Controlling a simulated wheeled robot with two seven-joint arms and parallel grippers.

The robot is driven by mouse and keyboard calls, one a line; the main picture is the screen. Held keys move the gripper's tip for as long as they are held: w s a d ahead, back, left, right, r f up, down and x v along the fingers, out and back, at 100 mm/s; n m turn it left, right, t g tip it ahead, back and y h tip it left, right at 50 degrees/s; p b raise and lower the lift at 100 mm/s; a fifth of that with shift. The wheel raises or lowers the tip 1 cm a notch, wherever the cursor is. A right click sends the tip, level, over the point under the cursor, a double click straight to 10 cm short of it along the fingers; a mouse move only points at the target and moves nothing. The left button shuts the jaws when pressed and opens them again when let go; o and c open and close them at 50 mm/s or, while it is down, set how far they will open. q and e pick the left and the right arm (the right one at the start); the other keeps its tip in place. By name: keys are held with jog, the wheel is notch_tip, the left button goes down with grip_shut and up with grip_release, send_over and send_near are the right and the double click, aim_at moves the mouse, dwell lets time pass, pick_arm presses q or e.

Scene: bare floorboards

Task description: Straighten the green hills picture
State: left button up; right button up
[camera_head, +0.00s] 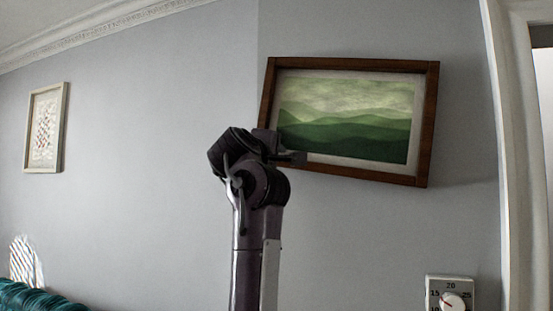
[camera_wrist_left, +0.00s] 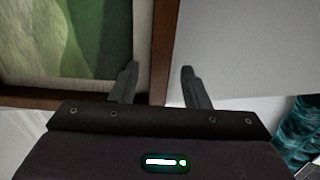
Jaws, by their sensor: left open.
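The green hills picture (camera_head: 345,122) hangs on the grey wall in a brown wooden frame (camera_head: 432,125) with a pale mat. It is tilted, its right side lower than its left. My left gripper (camera_head: 292,157) is at the frame's lower left part, hiding some of it. In the left wrist view, the left gripper (camera_wrist_left: 158,80) is open, with one finger over the picture side and the other over the wall side. The wooden frame edge (camera_wrist_left: 164,40) runs between them; I cannot tell whether either finger touches it. My right gripper is not in view.
A smaller pale-framed picture (camera_head: 45,128) hangs on the wall at the left. A dial thermostat (camera_head: 450,294) is below right of the green hills picture. A white door frame (camera_head: 510,150) stands at the right. A teal tufted seat (camera_head: 35,298) is at lower left.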

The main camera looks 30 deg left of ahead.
pick_arm(q)
jog(key=c, duration=0.9)
jog(key=shift+w+d+f+n+b, duration=0.1)
jog(key=shift+d+f+n+b, duration=0.2)
jog(key=shift+f+b, duration=0.15)
jog(key=shift+w+d+f+n+b, duration=0.1)
jog(key=shift+d+f+n+b, duration=0.2)
jog(key=shift+f, duration=0.2)
grip_shut()
jog(key=shift+w+d+f+n, duration=0.1)
jog(key=shift+d+f+n, duration=0.05)
jog(key=shift+d+n, duration=0.25)
jog(key=shift+a, duration=0.1)
jog(key=o, duration=0.9)
grip_release()
